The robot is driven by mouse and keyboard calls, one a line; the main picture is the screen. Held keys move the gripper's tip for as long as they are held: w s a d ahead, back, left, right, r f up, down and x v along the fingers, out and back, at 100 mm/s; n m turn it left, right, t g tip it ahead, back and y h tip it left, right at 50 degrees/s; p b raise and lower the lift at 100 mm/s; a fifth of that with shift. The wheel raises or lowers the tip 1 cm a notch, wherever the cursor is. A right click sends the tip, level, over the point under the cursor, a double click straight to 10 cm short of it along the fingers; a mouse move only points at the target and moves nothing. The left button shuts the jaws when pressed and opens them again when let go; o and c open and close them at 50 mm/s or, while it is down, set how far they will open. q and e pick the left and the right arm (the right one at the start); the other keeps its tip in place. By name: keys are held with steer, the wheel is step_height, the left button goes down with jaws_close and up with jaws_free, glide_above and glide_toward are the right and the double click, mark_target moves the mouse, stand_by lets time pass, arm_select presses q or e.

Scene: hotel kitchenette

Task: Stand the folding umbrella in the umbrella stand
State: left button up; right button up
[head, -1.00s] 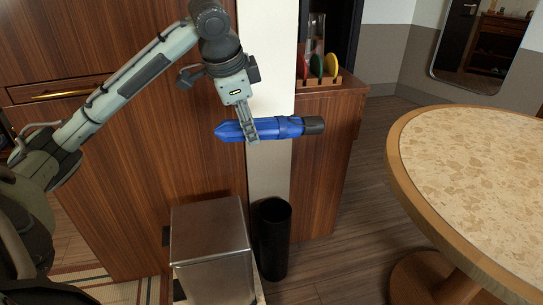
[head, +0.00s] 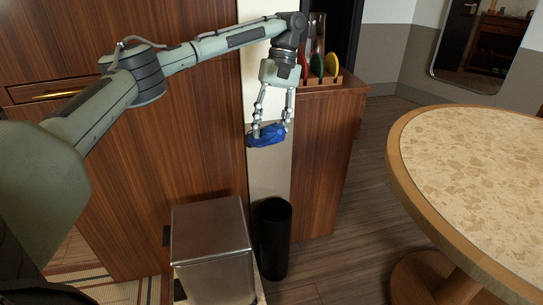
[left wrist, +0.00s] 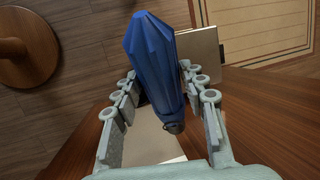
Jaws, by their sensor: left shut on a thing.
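The blue folding umbrella (head: 266,139) hangs in the air in my left gripper (head: 268,130), which is shut on it. In the head view it looks short, seen nearly end-on. In the left wrist view the umbrella (left wrist: 152,55) lies lengthwise between the fingers (left wrist: 160,98), its pointed blue end away from the palm. The umbrella stand, a tall black open cylinder (head: 273,240), stands on the floor below the gripper, clear of the umbrella. The stand is mostly hidden in the wrist view. My right gripper is out of view.
A metal box-shaped bin (head: 210,245) stands just left of the stand. A wooden cabinet (head: 327,160) with a rack of coloured discs (head: 318,68) is behind on the right. A round table (head: 470,170) fills the right side. Open floor lies between stand and table.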

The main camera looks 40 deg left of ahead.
arm_select(q)
steer(key=w+d+f+n+t+h, duration=0.3)
steer(key=w+f+n+t+h, duration=0.4)
steer(key=n, duration=0.6)
steer(key=w+a+f+n+t+y, duration=0.3)
steer(key=a+f+n+t+y, duration=0.1)
steer(key=a+f+n+t, duration=0.55)
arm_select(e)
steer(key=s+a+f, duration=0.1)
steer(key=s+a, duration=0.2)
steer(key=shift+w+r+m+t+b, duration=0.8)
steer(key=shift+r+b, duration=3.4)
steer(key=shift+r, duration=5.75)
arm_select(q)
step_height(320, 180, down, 12)
steer(key=b, duration=0.1)
steer(key=shift+r+n+t, duration=0.25)
steer(key=shift+n+t, duration=0.1)
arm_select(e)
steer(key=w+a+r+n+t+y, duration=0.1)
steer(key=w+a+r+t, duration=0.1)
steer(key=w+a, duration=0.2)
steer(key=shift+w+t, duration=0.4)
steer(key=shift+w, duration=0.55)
